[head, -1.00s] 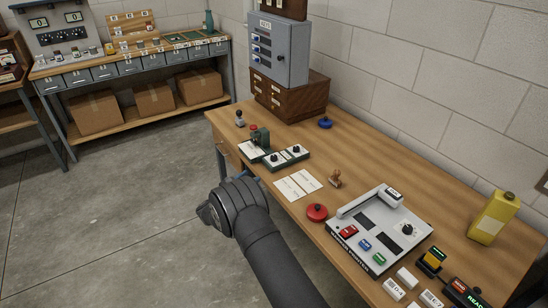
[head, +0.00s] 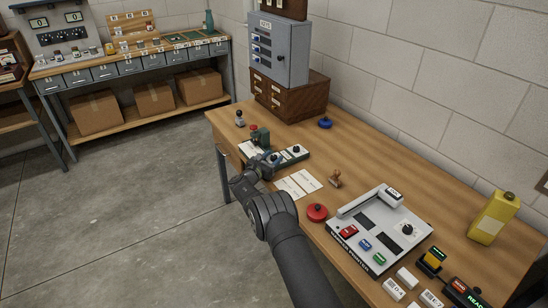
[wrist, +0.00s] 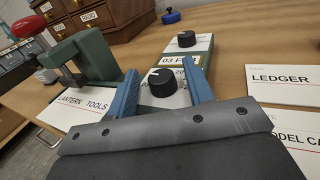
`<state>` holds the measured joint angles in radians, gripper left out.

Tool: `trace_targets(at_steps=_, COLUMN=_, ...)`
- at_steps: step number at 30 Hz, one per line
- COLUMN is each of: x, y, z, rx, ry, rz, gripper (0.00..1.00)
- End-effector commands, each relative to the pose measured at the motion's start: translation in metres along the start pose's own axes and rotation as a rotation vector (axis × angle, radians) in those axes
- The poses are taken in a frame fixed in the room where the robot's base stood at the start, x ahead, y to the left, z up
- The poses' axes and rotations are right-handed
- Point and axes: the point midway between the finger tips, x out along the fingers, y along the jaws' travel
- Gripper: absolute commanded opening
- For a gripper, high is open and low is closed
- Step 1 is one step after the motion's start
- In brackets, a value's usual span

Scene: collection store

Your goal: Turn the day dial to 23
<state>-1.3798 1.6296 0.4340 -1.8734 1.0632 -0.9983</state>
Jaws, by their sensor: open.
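A green-edged box with a pale top (head: 295,155) stands on the wooden desk. In the wrist view it bears two black knobs, a near one (wrist: 164,82) and a far one (wrist: 187,39). Partial print "03 F" and "20" shows beside the near knob; which knob is the day dial I cannot tell. My gripper (wrist: 160,67) is open, its blue fingers on either side of the near knob, with no clear contact visible. In the head view my gripper (head: 266,165) is at the box's left end and hides that knob; the far knob (head: 296,148) is visible.
A green press with a red knob (wrist: 92,52) stands close left of my gripper. Cards (wrist: 290,82) lie to the right. A wooden stamp (head: 335,179), a red button (head: 317,212) and a label printer (head: 380,232) are farther along the desk (head: 360,150).

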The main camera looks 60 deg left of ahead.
Motion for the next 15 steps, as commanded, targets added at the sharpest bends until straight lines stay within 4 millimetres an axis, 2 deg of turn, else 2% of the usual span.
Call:
trace_targets(at_steps=6, x=0.0122, y=-0.0004, z=0.0003, rx=0.001, ry=-0.001, rz=-0.001, gripper=0.47)
trace_targets(at_steps=15, x=0.0136, y=-0.0005, z=0.0001, rx=-0.001, ry=0.000, rz=0.000, gripper=0.47)
